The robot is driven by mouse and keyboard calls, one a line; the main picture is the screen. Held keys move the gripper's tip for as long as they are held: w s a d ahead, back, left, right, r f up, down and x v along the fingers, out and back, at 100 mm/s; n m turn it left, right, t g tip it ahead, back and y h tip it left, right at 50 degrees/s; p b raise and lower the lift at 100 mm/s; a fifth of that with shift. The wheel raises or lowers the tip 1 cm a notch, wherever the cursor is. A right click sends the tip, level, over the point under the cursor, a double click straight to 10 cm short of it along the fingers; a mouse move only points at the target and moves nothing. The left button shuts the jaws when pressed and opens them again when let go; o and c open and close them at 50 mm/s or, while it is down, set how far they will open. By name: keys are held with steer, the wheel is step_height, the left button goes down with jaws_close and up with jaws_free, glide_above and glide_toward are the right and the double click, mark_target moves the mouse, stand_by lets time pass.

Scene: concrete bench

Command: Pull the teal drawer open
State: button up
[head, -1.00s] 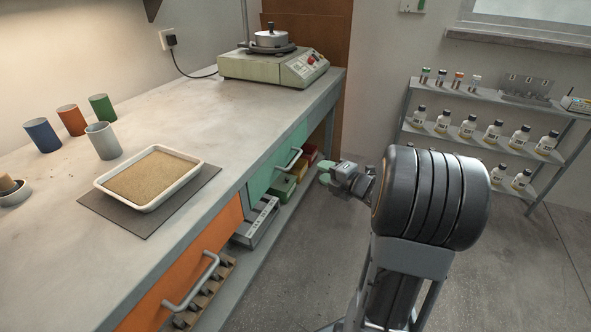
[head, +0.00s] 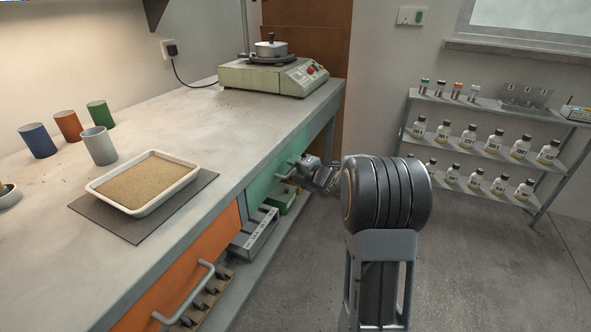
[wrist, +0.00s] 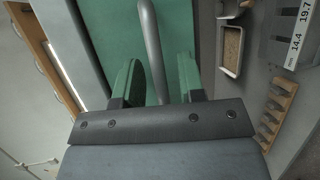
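The teal drawer (head: 262,182) sits under the far part of the bench top, and its front looks flush with the bench. Its grey bar handle (head: 285,174) is partly hidden by my gripper (head: 296,166) in the head view. In the wrist view, the teal front (wrist: 108,25) fills the middle and the handle (wrist: 152,45) runs between the two green fingertips. My gripper (wrist: 158,78) is open around the bar, with a visible gap on the right side. Whether the left finger touches the bar I cannot tell.
An orange drawer (head: 190,275) with its own handle is nearer along the bench. A grey box (head: 256,233) and a green bin (head: 287,200) stand on the low shelf below. The floor (head: 460,270) to the right is clear up to the bottle rack (head: 475,150).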

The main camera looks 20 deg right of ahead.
jaws_close()
stand_by(0.4)
